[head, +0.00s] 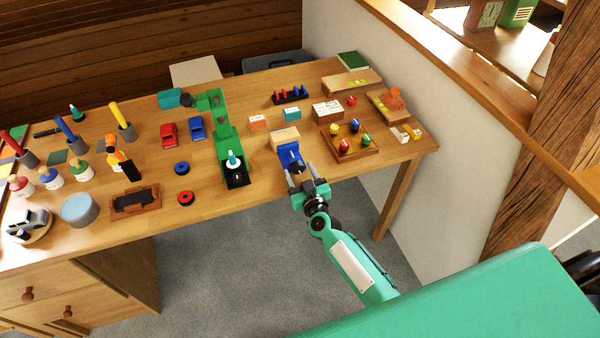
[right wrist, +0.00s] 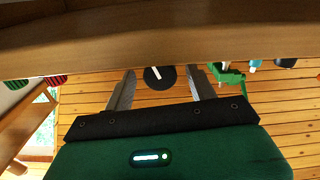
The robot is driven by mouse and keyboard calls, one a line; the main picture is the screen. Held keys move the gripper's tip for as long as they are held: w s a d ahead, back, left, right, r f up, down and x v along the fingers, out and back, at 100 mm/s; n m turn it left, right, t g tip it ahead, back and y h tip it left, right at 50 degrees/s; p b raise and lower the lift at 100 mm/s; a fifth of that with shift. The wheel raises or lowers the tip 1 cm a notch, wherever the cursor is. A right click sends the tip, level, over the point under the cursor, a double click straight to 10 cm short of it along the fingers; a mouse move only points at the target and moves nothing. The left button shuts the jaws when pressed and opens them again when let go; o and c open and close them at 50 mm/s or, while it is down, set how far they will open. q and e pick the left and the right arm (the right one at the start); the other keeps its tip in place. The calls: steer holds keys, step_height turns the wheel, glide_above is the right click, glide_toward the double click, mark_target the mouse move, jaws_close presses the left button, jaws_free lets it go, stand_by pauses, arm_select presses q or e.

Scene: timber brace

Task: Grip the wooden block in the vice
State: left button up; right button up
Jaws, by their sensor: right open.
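The blue vice (head: 291,157) stands at the front edge of the workbench, its dark screw end facing me. The pale wooden block (head: 285,138) is at the vice's far end; I cannot tell whether the jaws touch it on both sides. My right gripper (head: 300,173) is open and empty, just in front of the vice. In the right wrist view, a dark round knob with a white bar (right wrist: 159,77), apparently the vice's handle, shows between the spread fingers of the gripper (right wrist: 160,72). The block is not seen there. My left gripper is out of view.
A green machine (head: 223,135) stands left of the vice. A wooden tray with coloured knobs (head: 371,152) lies to its right, and small boxes (head: 327,110) lie behind. The workbench (head: 225,197) has bare wood along its front edge. Floor space below is free.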

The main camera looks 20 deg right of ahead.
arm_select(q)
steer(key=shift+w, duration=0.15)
arm_select(e)
steer(key=shift+w, duration=0.1)
steer(key=shift+c, duration=0.5)
steer(key=c, duration=0.9)
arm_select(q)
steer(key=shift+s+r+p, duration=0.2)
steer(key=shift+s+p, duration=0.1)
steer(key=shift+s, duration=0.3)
arm_select(e)
steer(key=shift+m, duration=1)
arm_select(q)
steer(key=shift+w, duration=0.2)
arm_select(e)
steer(key=o, duration=1)
